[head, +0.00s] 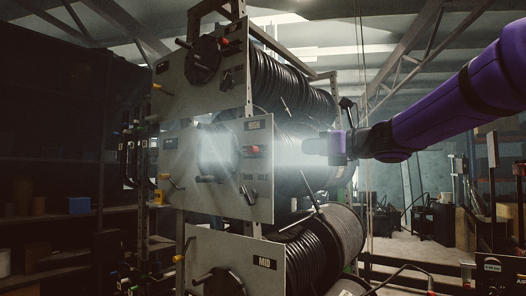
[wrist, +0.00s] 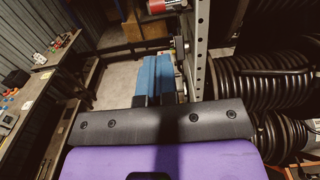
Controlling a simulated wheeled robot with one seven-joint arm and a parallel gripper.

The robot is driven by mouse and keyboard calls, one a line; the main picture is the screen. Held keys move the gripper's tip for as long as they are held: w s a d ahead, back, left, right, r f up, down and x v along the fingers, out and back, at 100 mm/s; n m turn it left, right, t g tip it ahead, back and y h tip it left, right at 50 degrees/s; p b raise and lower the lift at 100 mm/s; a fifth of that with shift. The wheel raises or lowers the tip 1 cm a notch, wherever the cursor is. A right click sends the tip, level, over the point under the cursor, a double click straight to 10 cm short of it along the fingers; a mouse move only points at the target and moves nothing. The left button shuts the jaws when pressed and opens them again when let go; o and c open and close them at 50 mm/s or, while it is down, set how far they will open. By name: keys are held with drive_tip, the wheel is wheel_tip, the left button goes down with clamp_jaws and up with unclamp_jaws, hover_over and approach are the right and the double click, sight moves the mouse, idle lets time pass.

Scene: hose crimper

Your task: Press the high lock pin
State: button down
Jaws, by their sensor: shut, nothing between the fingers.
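A grey reel panel (head: 180,150) in the middle of the rack carries a small label (head: 252,125) that seems to read HIGH, blurred by glare. Below the label is a red-tipped lock pin (head: 252,150). My gripper (head: 308,146) is shut and empty. In the head view it appears to the right of the pin, pointing left toward the panel, with a visible gap between them. In the wrist view the fingers (wrist: 160,98) show just past the dark palm edge. A red cylindrical part (wrist: 166,4) shows at the top there; I cannot tell whether it is this pin.
Another panel (head: 172,95) with a red knob (head: 232,27) is above, and a panel marked MID (head: 225,262) is below. Black hose coils (wrist: 262,85) and an upright perforated post (wrist: 201,50) are close on the right in the wrist view. A bench (wrist: 38,85) is at left.

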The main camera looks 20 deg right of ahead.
sight(257, 149)
drive_tip(key=x, duration=1.4)
drive_tip(key=shift+a, duration=0.1)
drive_tip(key=x, duration=0.3)
drive_tip(key=shift+w, duration=0.15)
drive_tip(key=shift+r, duration=0.1)
